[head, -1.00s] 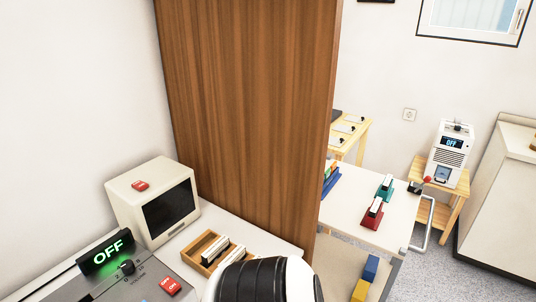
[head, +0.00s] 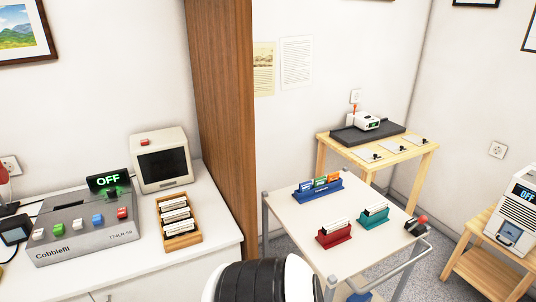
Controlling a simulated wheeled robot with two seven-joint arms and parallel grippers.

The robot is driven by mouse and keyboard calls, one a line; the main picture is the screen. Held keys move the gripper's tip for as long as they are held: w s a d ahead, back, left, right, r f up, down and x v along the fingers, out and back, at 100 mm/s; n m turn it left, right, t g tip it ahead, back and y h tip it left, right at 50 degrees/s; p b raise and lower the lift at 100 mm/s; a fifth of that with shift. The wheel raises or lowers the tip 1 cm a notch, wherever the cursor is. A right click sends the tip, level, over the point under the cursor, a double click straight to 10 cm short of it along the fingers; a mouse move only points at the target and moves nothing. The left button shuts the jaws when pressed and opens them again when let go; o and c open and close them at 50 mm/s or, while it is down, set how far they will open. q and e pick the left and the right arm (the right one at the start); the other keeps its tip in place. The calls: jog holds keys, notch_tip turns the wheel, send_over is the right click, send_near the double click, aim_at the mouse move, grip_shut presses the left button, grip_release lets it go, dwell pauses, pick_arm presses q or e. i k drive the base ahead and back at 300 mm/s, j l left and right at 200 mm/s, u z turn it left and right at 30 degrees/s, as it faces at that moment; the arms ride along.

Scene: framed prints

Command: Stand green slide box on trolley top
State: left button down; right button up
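The trolley (head: 295,232) has a white top and a grey metal frame, and stands right of the tall wooden panel. Near its back, a blue rack (head: 318,194) holds several small coloured boxes upright. Neither gripper shows; only a black-and-white part of my arm is at the bottom edge.
A red rack (head: 334,240) and a teal rack (head: 374,219) with white contents stand on the trolley. The tall wooden panel (head: 226,120) separates it from the left counter (head: 222,232), which holds a wooden tray (head: 194,226). A wooden table (head: 415,155) is behind. The trolley top's front-left area is clear.

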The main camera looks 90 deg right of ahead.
aim_at(343, 204)
jog(key=k+l+u, duration=0.15)
jog(key=k+u, duration=0.85)
jog(key=k+j+u, duration=0.45)
jog(key=k, duration=0.2)
jog(key=k+l+z, duration=0.15)
jog(key=k+z, duration=0.2)
jog(key=k+l+z, duration=0.35)
jog(key=j+z, duration=0.15)
jog(key=z, duration=3.1)
jog(key=j, duration=0.1)
